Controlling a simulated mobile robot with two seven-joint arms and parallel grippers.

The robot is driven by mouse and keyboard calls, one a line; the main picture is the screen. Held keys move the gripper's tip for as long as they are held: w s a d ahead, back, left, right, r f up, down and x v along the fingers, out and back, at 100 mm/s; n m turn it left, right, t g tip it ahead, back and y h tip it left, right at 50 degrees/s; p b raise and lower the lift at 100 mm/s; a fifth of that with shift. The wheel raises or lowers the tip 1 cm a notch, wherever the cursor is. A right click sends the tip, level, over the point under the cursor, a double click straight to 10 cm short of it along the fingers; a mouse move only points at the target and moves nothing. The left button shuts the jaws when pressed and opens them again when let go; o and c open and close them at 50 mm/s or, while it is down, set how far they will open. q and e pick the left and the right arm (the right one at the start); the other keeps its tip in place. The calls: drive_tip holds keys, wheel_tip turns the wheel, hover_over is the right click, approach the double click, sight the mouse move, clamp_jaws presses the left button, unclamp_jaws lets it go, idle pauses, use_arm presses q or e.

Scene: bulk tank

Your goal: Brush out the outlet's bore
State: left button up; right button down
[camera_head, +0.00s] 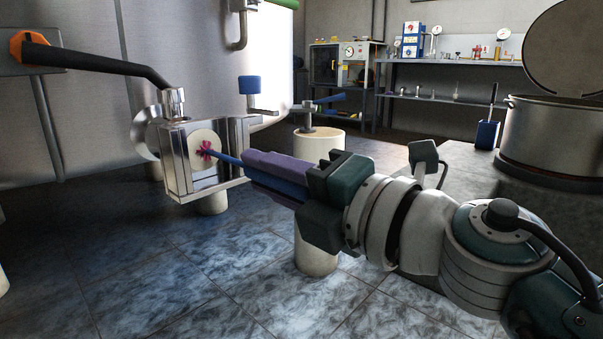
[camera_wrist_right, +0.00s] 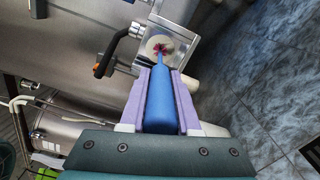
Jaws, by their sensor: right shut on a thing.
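The outlet (camera_head: 182,163) is a square metal block on the tank's lower front, with a pale round face around its bore. It also shows in the right wrist view (camera_wrist_right: 141,47). My right gripper (camera_head: 259,172) is shut on the blue handle of the brush (camera_head: 228,160); the handle lies between its purple fingers in the right wrist view (camera_wrist_right: 160,100). The brush's pinkish-red bristles (camera_head: 205,150) are at the pale face, at the bore's mouth; how deep the tip sits cannot be told. My left gripper is not in view.
A black lever handle (camera_head: 95,62) reaches over the outlet from the left. A blue-capped fitting (camera_head: 250,86) and a pale post with a blue-handled valve (camera_head: 319,137) stand behind. A large lidded pot (camera_head: 550,135) stands at right. The tiled floor in front is clear.

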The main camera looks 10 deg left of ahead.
sight(296, 197)
drive_tip(key=shift+p+v, duration=0.65)
drive_tip(key=shift+v, duration=0.4)
drive_tip(key=shift+p+v, duration=0.7)
drive_tip(key=shift+v, duration=1.5)
drive_tip(key=shift+a, duration=0.1)
drive_tip(key=shift+x, duration=1.1)
drive_tip(key=shift+b+x, duration=0.85)
drive_tip(key=shift+x, duration=1.3)
